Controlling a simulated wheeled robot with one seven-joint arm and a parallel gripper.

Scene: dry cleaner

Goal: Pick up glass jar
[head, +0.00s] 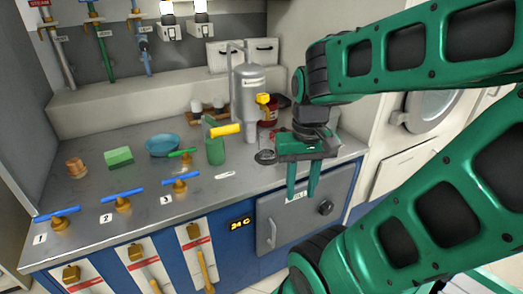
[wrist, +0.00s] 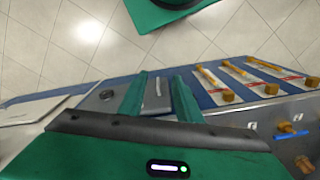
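A small red jar-like container (head: 270,115) stands toward the back right of the metal counter, partly hidden behind a grey metal cylinder with a yellow knob. It looks like the glass jar, but it is too small to be sure. My gripper (head: 302,191) points down at the counter's front right edge, in front of and to the right of the jar and apart from it. Its two green fingers are spread with nothing between them. The wrist view also shows the open fingers (wrist: 161,78), with the cabinet front and floor beyond; the jar is not in that view.
The grey cylinder (head: 250,92) stands beside the jar. A green cup (head: 215,151), blue bowl (head: 162,146), green sponge-like block (head: 119,157) and brown pot (head: 76,167) are on the counter (head: 135,181). Blue-handled valves (head: 122,201) line its front. A round-door machine (head: 428,110) is at right.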

